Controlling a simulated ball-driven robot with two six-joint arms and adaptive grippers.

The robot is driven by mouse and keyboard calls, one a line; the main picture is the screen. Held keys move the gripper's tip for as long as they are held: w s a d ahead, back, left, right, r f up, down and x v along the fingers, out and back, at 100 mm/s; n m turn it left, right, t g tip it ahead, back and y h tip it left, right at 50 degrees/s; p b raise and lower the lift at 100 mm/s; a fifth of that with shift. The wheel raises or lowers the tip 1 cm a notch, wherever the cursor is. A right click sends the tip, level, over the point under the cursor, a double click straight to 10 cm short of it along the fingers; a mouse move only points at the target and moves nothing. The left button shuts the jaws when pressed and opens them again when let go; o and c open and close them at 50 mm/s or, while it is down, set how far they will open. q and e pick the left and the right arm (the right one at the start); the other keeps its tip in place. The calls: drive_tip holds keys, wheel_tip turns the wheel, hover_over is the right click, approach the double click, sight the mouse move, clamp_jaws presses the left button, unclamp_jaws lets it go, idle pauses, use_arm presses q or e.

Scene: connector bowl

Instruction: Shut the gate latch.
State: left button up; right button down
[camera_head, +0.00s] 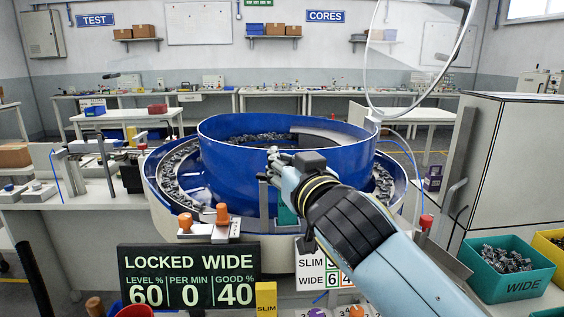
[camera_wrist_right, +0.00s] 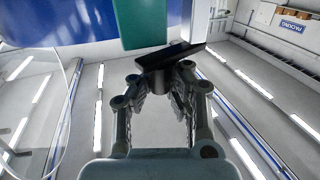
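My right gripper (camera_head: 272,166) is at the front rim of the blue bowl (camera_head: 340,157), its arm coming in from the lower right. A teal block (camera_wrist_right: 140,22) is just beyond; a teal patch (camera_head: 287,212) also shows under the arm in the head view. A grey upright plate (camera_head: 263,206) stands beside it. I cannot tell for sure which part is the gate latch. My left gripper is out of view.
Orange knobs (camera_head: 222,212) stand on a pale bracket at the bowl's front left. A sign (camera_head: 188,277) reads LOCKED WIDE. A yellow SLIM block (camera_head: 266,299) stands beside it. A green WIDE bin (camera_head: 507,270) of dark parts is at right, below a grey cabinet (camera_head: 510,150).

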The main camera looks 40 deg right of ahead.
idle(0.9)
drive_tip(key=c, duration=1.5)
unclamp_jaws()
drive_tip(key=shift+s+d, duration=0.25)
drive_tip(key=shift+d, duration=0.05)
drive_tip(key=o, duration=0.3)
drive_tip(key=shift+w+a, duration=0.1)
drive_tip(key=v, duration=0.7)
drive_tip(key=shift+s+a, duration=0.15)
drive_tip(key=shift+s, duration=0.1)
